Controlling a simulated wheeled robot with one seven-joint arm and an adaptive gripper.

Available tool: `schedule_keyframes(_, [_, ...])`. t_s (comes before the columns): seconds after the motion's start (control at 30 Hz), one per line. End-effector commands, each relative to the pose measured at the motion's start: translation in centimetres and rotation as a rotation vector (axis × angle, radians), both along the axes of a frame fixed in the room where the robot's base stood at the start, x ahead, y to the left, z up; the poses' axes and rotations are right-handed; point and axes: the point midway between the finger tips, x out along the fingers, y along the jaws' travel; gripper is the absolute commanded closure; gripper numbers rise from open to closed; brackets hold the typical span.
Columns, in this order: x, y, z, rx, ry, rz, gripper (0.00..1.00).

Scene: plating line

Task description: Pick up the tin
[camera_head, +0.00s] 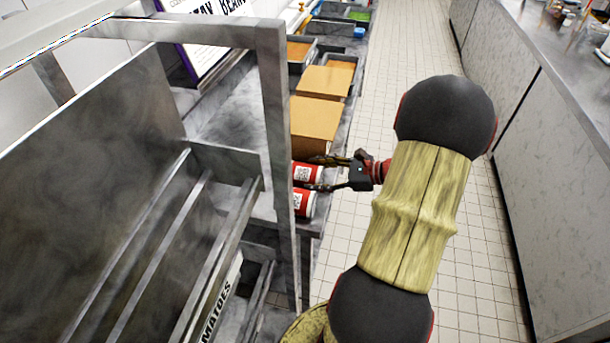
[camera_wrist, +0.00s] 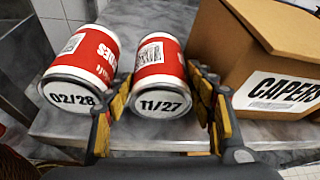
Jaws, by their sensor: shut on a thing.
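Two red and white tins lie on their sides on a grey metal counter. In the wrist view the right tin (camera_wrist: 160,72), marked 11/27, sits between the yellow-padded fingers of my gripper (camera_wrist: 162,108). The fingers are shut on it, and it appears to rest on the counter. The left tin (camera_wrist: 82,68), marked 02/28, lies just outside my left finger. In the head view the two tins show as an upper tin (camera_head: 307,173) and a lower tin (camera_head: 304,203), partly hidden by a metal post. My gripper (camera_head: 318,174) reaches them from the right.
A cardboard box (camera_wrist: 272,55) marked CAPERS stands close beside my right finger. More brown boxes (camera_head: 325,82) and trays line the counter (camera_wrist: 60,135) farther back. A metal rack (camera_head: 275,120) stands left of the tins. The tiled aisle (camera_head: 360,215) is open on the right.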

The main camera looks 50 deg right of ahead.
Motion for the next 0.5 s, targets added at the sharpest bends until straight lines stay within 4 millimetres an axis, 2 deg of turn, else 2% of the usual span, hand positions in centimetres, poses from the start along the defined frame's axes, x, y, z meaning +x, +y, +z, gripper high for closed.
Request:
schedule_keyframes(0.27, [0.0, 0.0, 0.4, -0.001, -0.001, -0.001, 0.88])
schedule_keyframes(0.37, [0.0, -0.1, 1.3, -0.002, -0.001, 0.0, 0.88])
schedule_keyframes(0.5, [0.0, -0.1, 3.9, -0.005, -0.002, 0.0, 0.88])
